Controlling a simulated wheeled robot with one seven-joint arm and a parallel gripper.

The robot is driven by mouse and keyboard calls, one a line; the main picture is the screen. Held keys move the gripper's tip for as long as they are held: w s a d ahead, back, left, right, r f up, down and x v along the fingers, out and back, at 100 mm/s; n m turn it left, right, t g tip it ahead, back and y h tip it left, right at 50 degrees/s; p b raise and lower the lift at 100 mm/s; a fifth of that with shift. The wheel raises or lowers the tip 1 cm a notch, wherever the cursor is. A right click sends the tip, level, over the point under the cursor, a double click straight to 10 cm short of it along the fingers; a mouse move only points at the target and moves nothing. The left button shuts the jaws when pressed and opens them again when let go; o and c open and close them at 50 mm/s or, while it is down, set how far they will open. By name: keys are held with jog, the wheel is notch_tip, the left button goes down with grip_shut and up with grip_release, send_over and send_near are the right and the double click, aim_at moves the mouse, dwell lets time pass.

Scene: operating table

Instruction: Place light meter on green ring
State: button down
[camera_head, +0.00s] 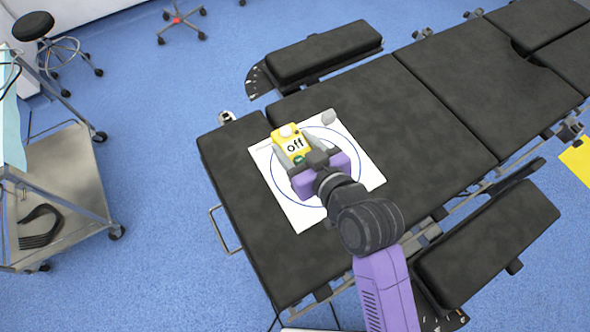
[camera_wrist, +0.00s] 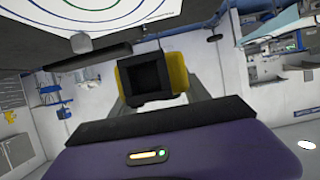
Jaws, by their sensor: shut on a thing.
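The light meter (camera_head: 293,143) is a yellow block with a white face marked "off" and a pale knob on top. My gripper (camera_head: 296,155) is shut on it, with a finger at each side. In the wrist view the meter (camera_wrist: 179,72) shows a black square face between the fingers. From the head view it is over the white target sheet (camera_head: 295,216), and I cannot tell how high. A large blue circle shows on the sheet. In the wrist view, rings (camera_wrist: 120,14) appear on the sheet, the inner one greenish. My gripper and the meter hide the sheet's middle in the head view.
The sheet lies on a black padded operating table (camera_head: 400,125). A small grey rounded object (camera_head: 328,117) is by the sheet's upper right edge. Padded side boards (camera_head: 325,52) flank the table. A metal trolley (camera_head: 75,185) and a stool (camera_head: 35,26) stand at left.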

notch_tip(320, 180, down, 12)
jog(key=shift+r+b, duration=0.2)
jog(key=shift+b, duration=0.15)
jog(key=shift+f, duration=0.15)
jog(key=c, duration=0.5)
grip_release()
jog(key=shift+r, duration=0.2)
jog(key=b+v, duration=0.1)
jog(key=v, duration=1.1)
jog(key=shift+f, duration=0.1)
